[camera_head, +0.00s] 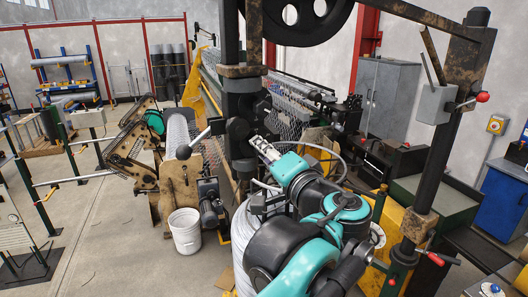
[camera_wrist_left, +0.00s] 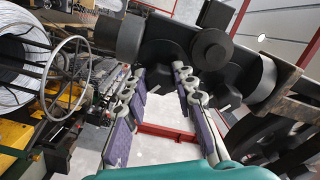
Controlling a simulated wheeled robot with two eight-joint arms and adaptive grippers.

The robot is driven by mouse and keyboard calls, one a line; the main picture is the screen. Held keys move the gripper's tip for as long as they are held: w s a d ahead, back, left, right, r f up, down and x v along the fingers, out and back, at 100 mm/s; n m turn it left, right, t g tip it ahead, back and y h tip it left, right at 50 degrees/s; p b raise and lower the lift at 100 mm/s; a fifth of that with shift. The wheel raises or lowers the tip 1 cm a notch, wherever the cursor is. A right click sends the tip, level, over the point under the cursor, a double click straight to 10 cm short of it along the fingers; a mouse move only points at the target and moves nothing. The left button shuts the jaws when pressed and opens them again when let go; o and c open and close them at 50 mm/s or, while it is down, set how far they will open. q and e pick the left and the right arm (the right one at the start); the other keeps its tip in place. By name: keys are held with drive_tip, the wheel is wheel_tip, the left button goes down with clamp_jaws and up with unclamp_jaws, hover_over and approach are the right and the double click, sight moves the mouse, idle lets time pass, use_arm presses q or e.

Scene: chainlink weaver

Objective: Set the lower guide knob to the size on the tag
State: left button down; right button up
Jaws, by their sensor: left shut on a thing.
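A black knob (camera_head: 240,132) sits on the dark upright post of the weaver, at the middle of the head view. My left gripper (camera_head: 257,143) reaches up to it from the lower right, with its fingertips at the knob. In the left wrist view the two fingers (camera_wrist_left: 160,73) stand apart with purple pads, and their tips meet a dark rounded part (camera_wrist_left: 160,52) that lies between and beyond them. The gripper is shut on this knob. Its scale marks and the size tag cannot be made out. My right gripper is not in view.
A white bucket (camera_head: 185,232) stands on the floor left of the post. A large black wheel (camera_head: 292,14) hangs above. A wire coil (camera_wrist_left: 22,60) shows in the left wrist view. A rusty post with a red-knobbed lever (camera_head: 482,97) stands at right. Open floor lies at left.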

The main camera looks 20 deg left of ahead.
use_arm(q)
drive_tip(key=c, duration=1.2)
unclamp_jaws()
drive_tip(key=v, duration=1.2)
